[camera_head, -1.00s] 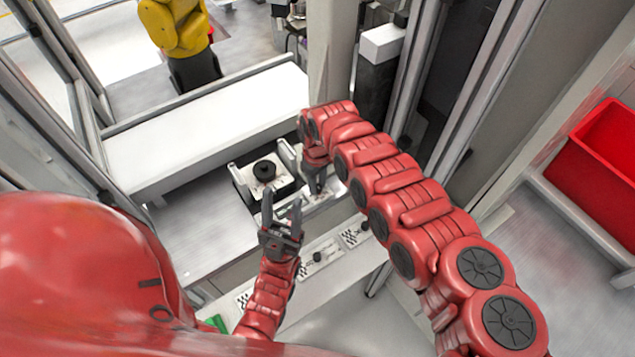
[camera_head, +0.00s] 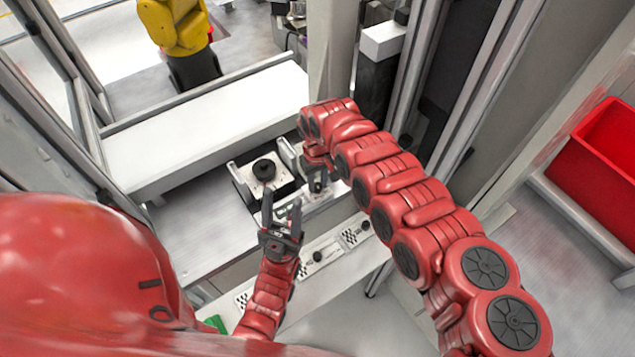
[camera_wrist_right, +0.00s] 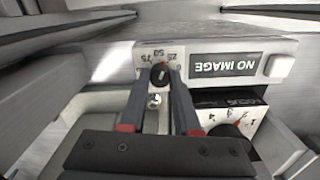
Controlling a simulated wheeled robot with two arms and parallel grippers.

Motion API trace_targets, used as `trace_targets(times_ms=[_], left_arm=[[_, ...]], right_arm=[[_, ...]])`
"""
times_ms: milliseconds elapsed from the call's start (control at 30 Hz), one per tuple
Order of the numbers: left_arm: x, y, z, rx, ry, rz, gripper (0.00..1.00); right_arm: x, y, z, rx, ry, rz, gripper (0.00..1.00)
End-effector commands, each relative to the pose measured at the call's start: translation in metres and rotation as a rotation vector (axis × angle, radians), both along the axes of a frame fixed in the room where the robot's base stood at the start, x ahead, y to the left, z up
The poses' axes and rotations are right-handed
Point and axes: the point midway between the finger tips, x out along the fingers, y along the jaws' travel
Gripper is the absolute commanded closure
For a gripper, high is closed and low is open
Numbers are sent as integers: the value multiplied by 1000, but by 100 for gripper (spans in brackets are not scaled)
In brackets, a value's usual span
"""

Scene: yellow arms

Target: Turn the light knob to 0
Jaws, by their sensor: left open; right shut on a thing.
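In the right wrist view a small dark knob (camera_wrist_right: 160,74) sits on a white dial plate (camera_wrist_right: 145,60) printed with 25, 50 and 75, seen upside down. A pale mark shows on the knob; the value it points at is too small to tell. My right gripper (camera_wrist_right: 161,82) is shut on this knob, one finger on each side. In the head view my right gripper (camera_head: 318,184) is at the panel, and the knob is hidden there. My left gripper (camera_head: 282,207) is open and empty, left of the right one, above the panel's front edge.
A second black knob (camera_wrist_right: 228,131) with a numbered scale lies beside the dial in the right wrist view, near a "NO IMAGE" screen (camera_wrist_right: 225,67). A black round part (camera_head: 264,170) sits on a fixture. A red bin (camera_head: 597,160) stands at the right.

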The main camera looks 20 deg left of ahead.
Motion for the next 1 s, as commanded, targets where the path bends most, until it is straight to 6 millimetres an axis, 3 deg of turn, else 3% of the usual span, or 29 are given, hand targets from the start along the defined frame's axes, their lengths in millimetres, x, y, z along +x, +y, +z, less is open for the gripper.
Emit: trace_targets(times_ms=[1000], left_arm=[[0,0,-7,0,0,0,50]], right_arm=[[1,1,0,6,-2,-906,100]])
